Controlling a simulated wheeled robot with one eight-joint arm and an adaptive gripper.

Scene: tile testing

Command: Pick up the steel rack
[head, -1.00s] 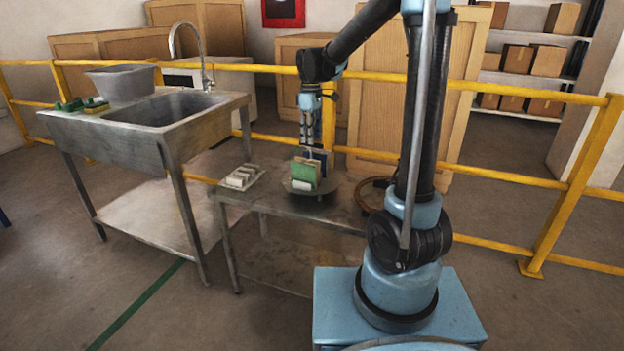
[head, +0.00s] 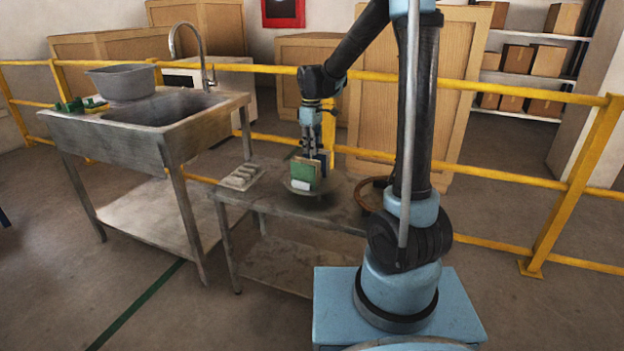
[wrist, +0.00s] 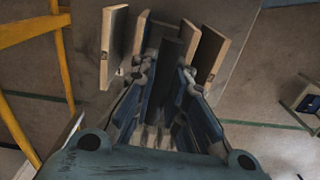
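The steel rack is hard to make out in the head view, where a green tile (head: 305,174) and a dark blue tile stand upright on a round grey plate (head: 327,200). In the wrist view several upright tiles (wrist: 208,50) stand in a row, with a dark upright piece (wrist: 172,65), perhaps part of the rack, in the middle. My gripper (head: 316,154) points down just above and behind the green tile. In the wrist view its fingers (wrist: 165,75) are apart, one on each side of the dark piece, with a gap showing at left. The rack's base is hidden.
The plate stands on a low steel table (head: 273,205). A pale tray with bars (head: 242,177) lies at its left, and a brown ring (head: 372,194) at its right. A sink unit (head: 165,130) stands left. A yellow railing (head: 480,88) runs behind.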

